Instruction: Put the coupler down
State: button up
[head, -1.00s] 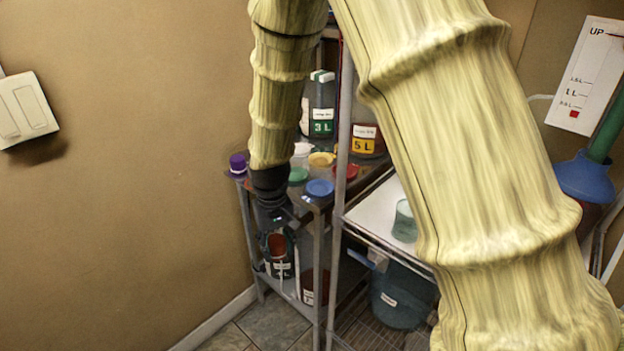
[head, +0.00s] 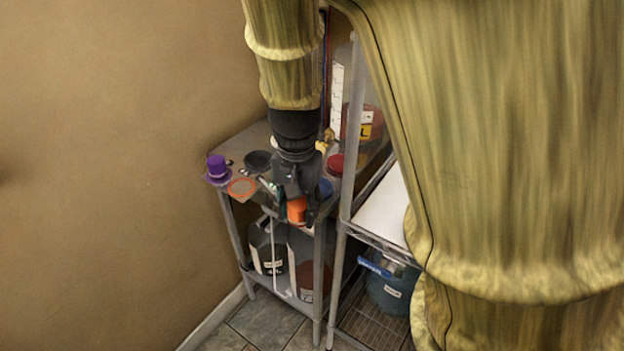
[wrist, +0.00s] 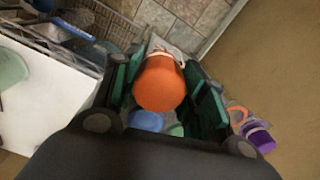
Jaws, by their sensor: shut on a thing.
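The orange coupler (wrist: 160,84) sits between the green-padded fingers of my gripper (wrist: 165,78) in the wrist view. It looks like a short orange cylinder, and its end faces the camera. In the head view a small orange part of the coupler (head: 297,209) shows at the fingertips of my gripper (head: 298,213). My gripper is shut on it and hangs at the front edge of the grey stand's top (head: 232,141). My arm hides part of that top. I cannot tell whether the coupler touches anything below it.
On the stand's top are a purple hat-shaped piece (head: 218,168), a flat orange ring (head: 241,187), a dark round piece (head: 258,161) and a blue lid (head: 326,188). Jugs stand on its lower shelf (head: 302,294). A wire rack (head: 347,190) stands close on the right.

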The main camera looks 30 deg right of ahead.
jog(key=w+d+p, duration=0.1)
jog(key=w+d, duration=0.2)
jog(key=w+d+f+p, duration=0.1)
jog(key=w+d, duration=0.2)
jog(key=d, duration=0.1)
jog(key=w+d+p, duration=0.1)
jog(key=w+d, duration=0.3)
jog(key=shift+d+f, duration=0.1)
jog(key=shift+f, duration=0.05)
jog(key=shift+w+f+p, duration=0.1)
jog(key=shift+f+p, duration=0.3)
jog(key=shift+f, duration=1.4)
jog(key=shift+f, duration=0.15)
jog(key=o, duration=1.1)
notch_tip(320, 180, up, 12)
jog(key=b, duration=0.1)
